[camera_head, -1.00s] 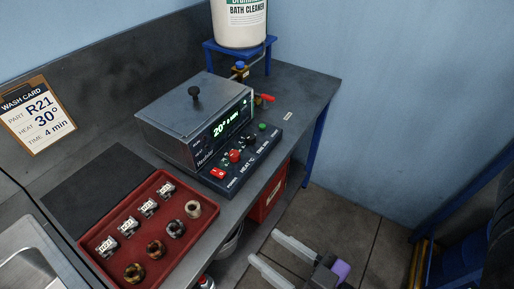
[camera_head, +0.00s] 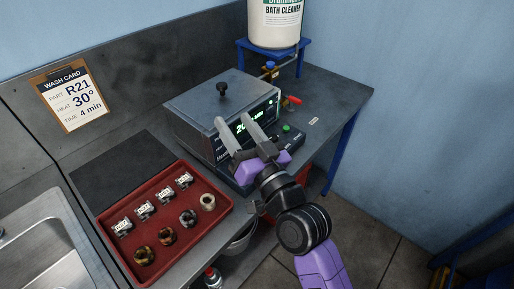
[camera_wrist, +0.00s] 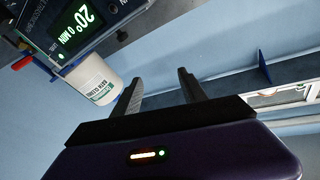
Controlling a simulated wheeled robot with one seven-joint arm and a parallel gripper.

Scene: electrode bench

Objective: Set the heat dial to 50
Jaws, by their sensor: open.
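The grey ultrasonic bath (camera_head: 200,110) stands on the bench with its lid on. Its green display (camera_head: 243,128) is partly covered by my gripper in the head view; in the wrist view the display (camera_wrist: 82,24) reads 20° and 0 MIN. My gripper (camera_head: 238,126) is open and empty, its two fingers pointing up in front of the bath's front panel. The heat dial is hidden behind my gripper in the head view. A green button (camera_head: 286,128) shows to the right of my gripper. I cannot tell whether the fingers touch the panel.
A red tray (camera_head: 186,243) with several tagged parts and rings lies left of my arm. A wash card (camera_head: 72,98) on the wall reads R21, 30°, 4 min. A bath cleaner tub (camera_head: 275,22) stands on a blue stand behind. A red-handled valve (camera_head: 292,100) is beside the bath.

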